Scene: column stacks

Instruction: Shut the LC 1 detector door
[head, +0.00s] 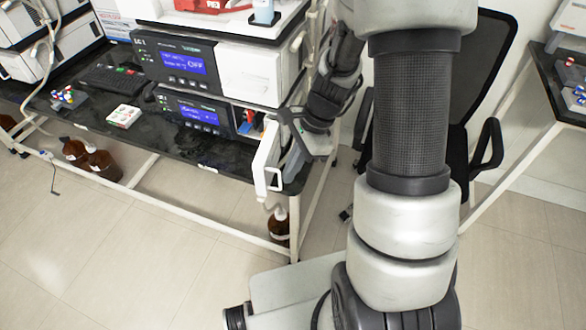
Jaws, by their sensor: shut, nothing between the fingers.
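The LC 1 stack (165,42) stands on the dark bench, with two modules that have lit blue displays. The lower module (190,112) has its white door (267,158) swung out toward me past the bench's front edge. Red and blue parts show in the opening behind it. My gripper (287,128) is shut and empty at the right, outer side of the open door, close to it. I cannot tell whether it touches the door. My wrist and fingers partly overlap there, so the fingertips are hard to make out.
The black bench top (165,150) holds a keyboard (112,80), a small white box (124,116) and a vial rack (68,98). Brown bottles (280,226) stand below. A black office chair (490,90) is behind my arm, and another bench (560,70) is at right.

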